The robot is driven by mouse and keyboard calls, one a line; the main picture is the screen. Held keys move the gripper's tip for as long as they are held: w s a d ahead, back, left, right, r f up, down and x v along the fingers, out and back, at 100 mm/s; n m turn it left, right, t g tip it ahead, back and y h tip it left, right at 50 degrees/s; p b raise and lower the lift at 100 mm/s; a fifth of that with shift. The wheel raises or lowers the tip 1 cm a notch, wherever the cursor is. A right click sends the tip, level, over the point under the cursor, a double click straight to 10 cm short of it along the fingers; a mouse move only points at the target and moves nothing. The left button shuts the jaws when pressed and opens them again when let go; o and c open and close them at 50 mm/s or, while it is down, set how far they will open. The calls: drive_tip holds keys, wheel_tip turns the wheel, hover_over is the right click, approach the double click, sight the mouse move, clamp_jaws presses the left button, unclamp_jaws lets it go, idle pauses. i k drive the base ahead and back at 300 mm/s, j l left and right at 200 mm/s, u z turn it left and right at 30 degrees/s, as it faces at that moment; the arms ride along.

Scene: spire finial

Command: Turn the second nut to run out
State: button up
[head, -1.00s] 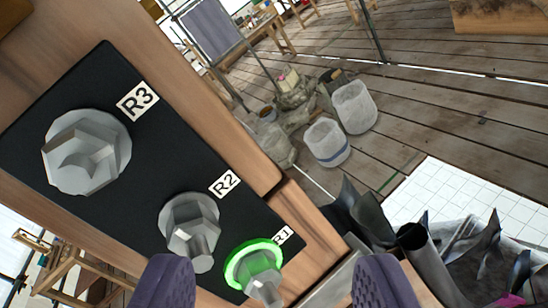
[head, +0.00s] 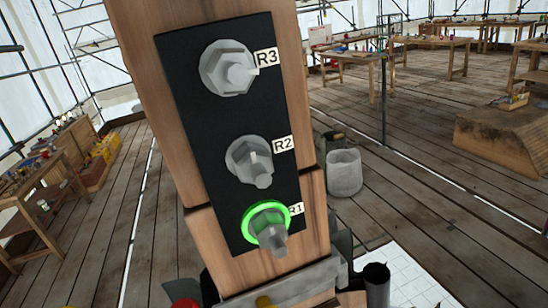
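A black plate (head: 203,130) on a wooden post carries three grey metal nuts on studs in a column, each beside a white label. The R3 nut (head: 217,68) is at the top and the largest. The R2 nut (head: 240,157) is in the middle, with its stud end pointing toward me and slightly down. The R1 fitting (head: 270,236) is at the bottom, with a glowing green ring (head: 250,222) around its base. All three sit on the plate, and nothing touches the R2 nut. My gripper is out of view, so its opening does not show.
The wooden post (head: 135,50) stands nearly upright in the picture, with a grey metal piece (head: 290,283) across its foot. A dark tube (head: 377,285) stands at lower right. A whitish bucket (head: 344,172) is behind. Workbenches (head: 430,42) stand farther back on open plank floor.

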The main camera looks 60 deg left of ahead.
sight(245, 151)
drive_tip(key=i+l+u, duration=0.1)
drive_tip(key=l+u, duration=0.25)
drive_tip(key=l, duration=0.35)
drive_tip(key=l+u, duration=0.35)
drive_tip(key=l, duration=0.35)
